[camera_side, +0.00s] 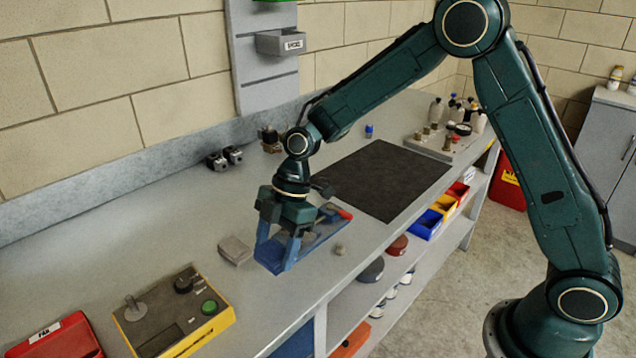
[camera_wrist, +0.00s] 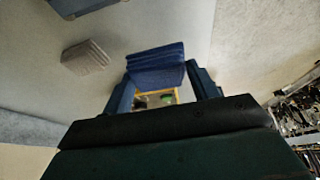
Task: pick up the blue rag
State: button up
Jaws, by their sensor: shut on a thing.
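The blue rag (camera_wrist: 156,68) shows in the wrist view as a dark blue, folded block between the two finger tips. My gripper (camera_wrist: 163,92) is shut on it, with one blue finger at each side. In the side view my gripper (camera_side: 276,258) points down over the bench, and the blue rag (camera_side: 271,251) shows only in part between the fingers. The fingers hide much of it there. I cannot tell whether it touches the surface below.
A grey folded pad (camera_side: 235,250) lies left of my gripper. A blue flat piece and a red-handled tool (camera_side: 344,213) lie just right of it. A yellow control box (camera_side: 175,312) stands at the front left. A dark mat (camera_side: 385,180) covers the bench to the right.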

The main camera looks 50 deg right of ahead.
aim_at(276, 249)
notch_tip(276, 249, up, 14)
jog(key=shift+f, duration=0.25)
dwell(0.5)
jog(key=shift+o, duration=1.1)
jog(key=shift+c, duration=0.7)
jog(key=w+d+f, duration=0.5)
jog(key=d+f, duration=0.4)
jog(key=shift+w+d, duration=0.2)
jog(key=shift+w, duration=0.2)
